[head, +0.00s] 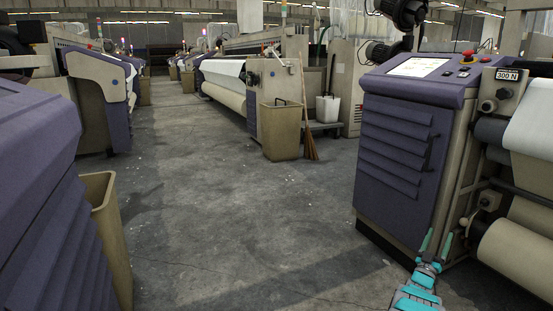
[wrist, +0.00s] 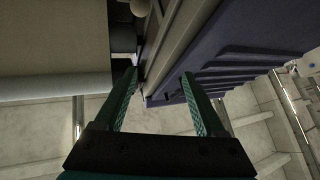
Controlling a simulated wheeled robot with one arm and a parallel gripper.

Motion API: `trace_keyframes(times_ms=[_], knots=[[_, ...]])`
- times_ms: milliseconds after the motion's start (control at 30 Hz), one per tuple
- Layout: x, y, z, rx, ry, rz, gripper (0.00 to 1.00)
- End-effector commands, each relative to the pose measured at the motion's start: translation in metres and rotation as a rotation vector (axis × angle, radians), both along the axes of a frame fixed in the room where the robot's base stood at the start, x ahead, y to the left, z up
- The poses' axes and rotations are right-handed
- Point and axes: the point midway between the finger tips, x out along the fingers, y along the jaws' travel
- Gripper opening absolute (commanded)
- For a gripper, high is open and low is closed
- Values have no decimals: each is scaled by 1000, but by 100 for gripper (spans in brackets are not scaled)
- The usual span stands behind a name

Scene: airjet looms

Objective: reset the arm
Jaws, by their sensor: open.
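My gripper (head: 433,245) shows at the bottom right of the head view, with teal fingers spread apart. It is in front of the lower corner of the purple loom cabinet (head: 395,150), beside the white cloth roll (head: 520,255). In the wrist view my gripper (wrist: 160,95) is open, with nothing between its two green fingers. Beyond the fingers the wrist view shows the cabinet's purple louvred side (wrist: 235,40) and a pale roll (wrist: 50,50) at the left. I cannot tell whether the fingers touch the cabinet.
A concrete aisle (head: 220,200) runs clear ahead. A purple machine (head: 35,200) and a tan bin (head: 108,240) stand at the near left. Another tan bin (head: 281,130), a broom (head: 309,140) and a white bucket (head: 328,108) stand by the loom ahead.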

Motion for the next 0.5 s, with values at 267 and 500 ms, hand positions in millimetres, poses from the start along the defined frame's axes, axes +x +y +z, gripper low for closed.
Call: trace_keyframes(times_ms=[267,500], knots=[[59,49,27,247,143,143,72],[87,119,45,455,314,286,72]])
